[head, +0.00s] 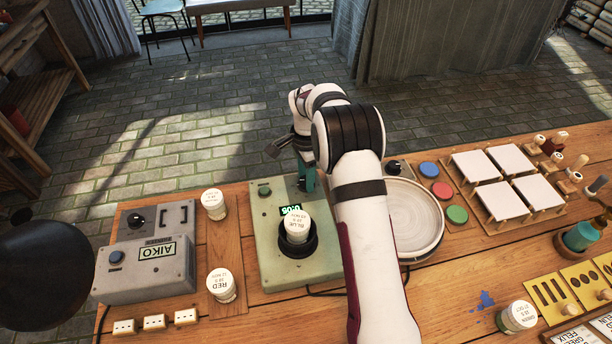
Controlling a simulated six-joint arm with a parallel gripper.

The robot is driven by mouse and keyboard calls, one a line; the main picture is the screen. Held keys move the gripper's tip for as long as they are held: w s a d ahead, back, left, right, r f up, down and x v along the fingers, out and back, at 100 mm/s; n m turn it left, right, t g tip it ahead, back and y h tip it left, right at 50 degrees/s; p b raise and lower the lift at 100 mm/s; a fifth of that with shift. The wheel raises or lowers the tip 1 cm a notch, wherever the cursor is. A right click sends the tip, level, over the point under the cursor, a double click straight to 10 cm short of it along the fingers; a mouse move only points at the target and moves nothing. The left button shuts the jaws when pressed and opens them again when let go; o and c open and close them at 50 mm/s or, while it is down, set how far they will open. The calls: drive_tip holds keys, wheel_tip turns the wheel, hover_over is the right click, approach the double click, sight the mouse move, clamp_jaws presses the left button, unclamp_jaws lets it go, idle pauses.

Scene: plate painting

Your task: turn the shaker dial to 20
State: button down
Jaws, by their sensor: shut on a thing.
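The shaker (265,220) is a pale green box on the wooden bench, left of my arm. Its small display (291,209) shows green digits that look like 0:06. A white jar labelled BLUE (296,226) stands in the shaker's black cup (297,248). My gripper (306,184) points down at the shaker's far right part, with its teal fingers shut. The shaker dial is hidden by the fingers and arm, and the fingers appear closed on it. The dial's setting cannot be read.
A grey AIKO box (145,270) and a jar labelled RED (221,284) stand to the left, with another white jar (214,203) behind. Right of my arm are a round pale plate (412,215), coloured discs (442,189) and white tiles (475,167). A GREEN jar (516,316) stands front right.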

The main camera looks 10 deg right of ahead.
drive_tip(key=shift+m, duration=0.3)
drive_tip(key=shift+c, duration=2.1)
unclamp_jaws()
wheel_tip(320, 180, up, 16)
drive_tip(key=shift+f, duration=0.1)
